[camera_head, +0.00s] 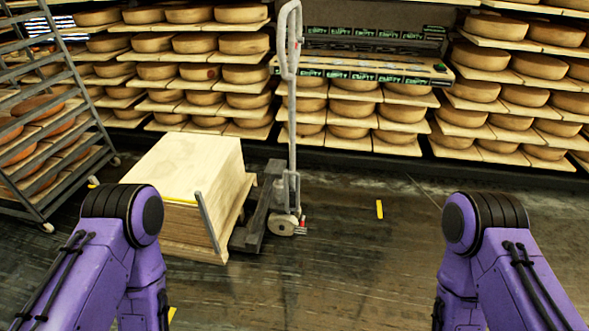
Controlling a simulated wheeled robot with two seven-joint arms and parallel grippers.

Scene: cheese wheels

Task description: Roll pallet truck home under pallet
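The pallet truck (287,185) stands on the floor just left of centre, its grey handle (291,100) upright with a loop at the top and a small wheel at its foot. Its dark body is close against the right side of the pale wooden pallet load (195,165), a box-like stack low on the floor. I cannot tell how far the forks reach under the pallet, as the load hides them. My two purple arms show at the lower left and lower right, apart from the truck. Neither gripper is in view.
Shelves of cheese wheels (403,112) line the back wall, with a dark panel (365,62) behind the handle. A metal rack (75,110) of cheeses stands at left. A yellow floor mark (379,209) lies right of the truck.

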